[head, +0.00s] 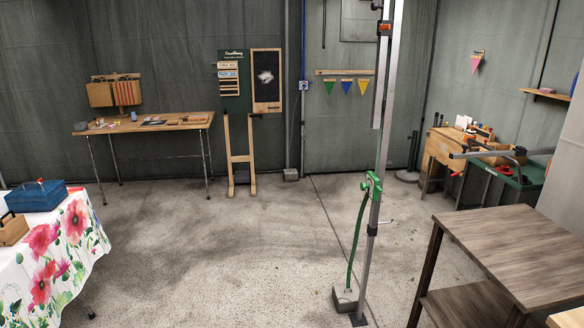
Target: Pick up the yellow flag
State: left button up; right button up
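The yellow flag (362,85) is a small triangular pennant, point down. It hangs at the right end of a wooden rail (340,72) on the back wall, far across the room. A blue flag (346,86) and a green flag (329,87) hang to its left on the same rail. A tall metal post (384,140) stands nearer to me, just right of the yellow flag in the picture. Neither of my grippers is in view.
Concrete floor (250,250) is open in the middle. A flowered table (90,235) stands at left, a brown wooden table (510,240) at right. A green hose (356,240) and weighted base (345,300) are by the post. A workbench (170,121) stands at the back left.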

aim_at(363, 83)
jog(key=i+j+u, duration=0.15)
jog(key=i, duration=0.8)
jog(key=i+u, duration=0.2)
jog(key=i, duration=0.75)
jog(key=i+l+u, duration=0.15)
jog(key=i, duration=0.8)
jog(key=i+j+z, duration=0.2)
jog(key=i, duration=1.25)
jog(key=i+l+z, duration=0.1)
jog(key=i+z, duration=0.25)
jog(key=i, duration=0.35)
jog(key=i+z, duration=0.35)
jog(key=i, duration=0.3)
jog(key=i+l+z, duration=0.15)
jog(key=i, duration=0.3)
jog(key=i+l+z, duration=0.15)
jog(key=i+l, duration=0.15)
jog(key=i, duration=0.15)
jog(key=i+l, duration=0.15)
jog(key=l, duration=0.2)
jog(key=i+l, duration=0.15)
jog(key=l, duration=0.2)
jog(key=i+l+z, duration=0.1)
jog(key=l, duration=0.25)
jog(key=i+l, duration=0.2)
jog(key=l, duration=0.15)
